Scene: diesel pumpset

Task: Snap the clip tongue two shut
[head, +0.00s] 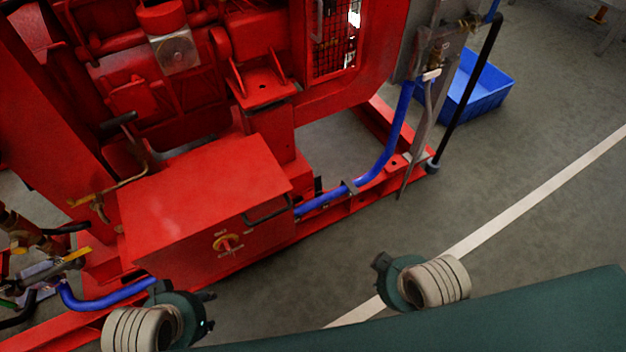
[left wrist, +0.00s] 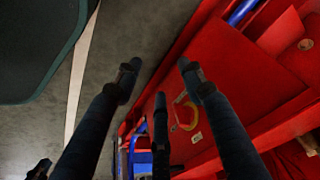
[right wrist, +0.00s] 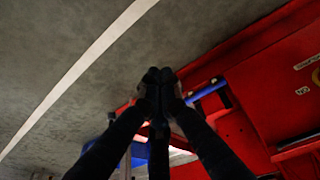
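A blue hose (head: 326,201) runs along the red base frame. A dark clip piece (head: 350,187) crosses it, and a small dark upright piece (head: 318,186) stands behind it. I cannot tell which is clip tongue two or whether it is closed. My left gripper (head: 190,295) is below the red box; in the left wrist view its fingers (left wrist: 158,75) are spread with nothing between them. My right gripper (head: 381,264) is over the floor in front of the frame. In the right wrist view its fingertips (right wrist: 159,77) are together, with the hose (right wrist: 207,90) just right of them.
A red box (head: 205,190) with a rotary switch (head: 227,244) and a handle stands on the frame. A blue crate (head: 487,88) sits on the floor behind a black pole (head: 468,90). Tools and another hose section (head: 105,298) are at the left.

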